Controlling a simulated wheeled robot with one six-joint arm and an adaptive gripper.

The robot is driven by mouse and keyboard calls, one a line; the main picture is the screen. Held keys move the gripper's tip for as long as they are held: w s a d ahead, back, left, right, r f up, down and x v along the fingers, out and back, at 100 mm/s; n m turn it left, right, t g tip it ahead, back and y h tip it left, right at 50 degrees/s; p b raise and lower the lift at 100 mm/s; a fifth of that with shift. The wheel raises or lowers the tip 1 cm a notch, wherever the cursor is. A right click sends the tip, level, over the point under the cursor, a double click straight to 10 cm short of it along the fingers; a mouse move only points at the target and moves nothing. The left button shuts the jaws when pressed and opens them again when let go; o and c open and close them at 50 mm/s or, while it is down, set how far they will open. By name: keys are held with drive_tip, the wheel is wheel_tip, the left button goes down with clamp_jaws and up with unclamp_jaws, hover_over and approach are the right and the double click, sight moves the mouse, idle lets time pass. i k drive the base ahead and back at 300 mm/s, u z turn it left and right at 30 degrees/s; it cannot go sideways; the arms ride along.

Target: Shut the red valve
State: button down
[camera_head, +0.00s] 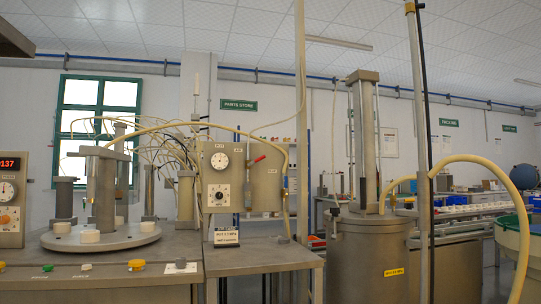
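A small red handle (259,159) shows on the grey box (264,180) right of the gauge panel. It is tilted, its right end higher. It appears to be the red valve, but it is too small to tell whether it is open or shut. A pale hose (285,165) runs down beside the box. My gripper is not in view.
A gauge panel (221,175) stands on the grey bench (262,258). A round turntable (100,240) with posts is at left. A large metal tank (366,262) and a vertical pole (424,150) stand at right. A narrow gap separates bench and tank.

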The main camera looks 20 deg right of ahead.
sight(258, 160)
drive_tip(key=z, duration=1.1)
drive_tip(key=i, duration=0.8)
